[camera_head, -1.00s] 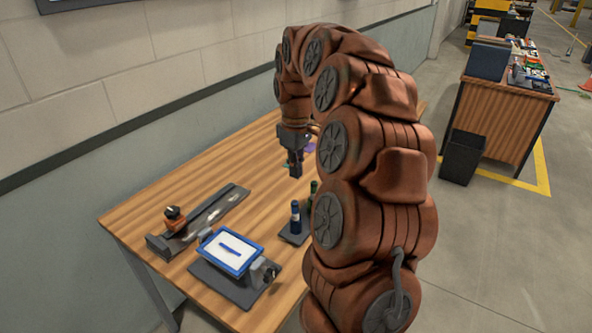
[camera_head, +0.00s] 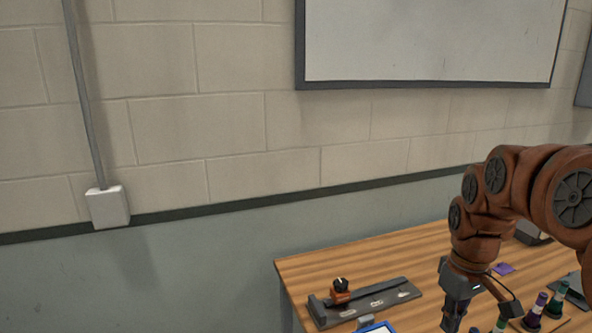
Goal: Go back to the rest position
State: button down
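My gripper (camera_head: 452,316) hangs pointing down over the wooden table (camera_head: 345,262), at the lower right of the head view. Its fingertips are small and dark near the bottom edge, so I cannot tell whether they are open or shut. My arm bends in from the right edge. I see nothing clearly held. A long grey fixture (camera_head: 378,302) with a small orange and black roller (camera_head: 340,291) lies on the table left of my gripper. Several small coloured rollers, one of them purple and white (camera_head: 535,310), stand right of my gripper.
A blue-framed panel (camera_head: 376,328) is cut off at the bottom edge. A purple piece (camera_head: 503,269) lies behind my gripper. The block wall (camera_head: 235,140) stands behind the table, with a whiteboard (camera_head: 430,40) and a white box (camera_head: 108,207) on it. Air left of my arm is clear.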

jog(key=s+a+f+m, duration=0.1)
jog(key=s+a+f, duration=0.1)
jog(key=s, duration=0.5)
jog(key=s+a+f+m, duration=0.1)
jog(key=s+a, duration=0.4)
jog(key=s, duration=0.3)
jog(key=s+a+f+m+g, duration=0.1)
jog(key=s+a+f, duration=0.1)
jog(key=s+a, duration=0.2)
jog(key=s, duration=0.3)
jog(key=shift+s+f+m, duration=0.3)
jog(key=shift+d, duration=0.15)
dwell(0.8)
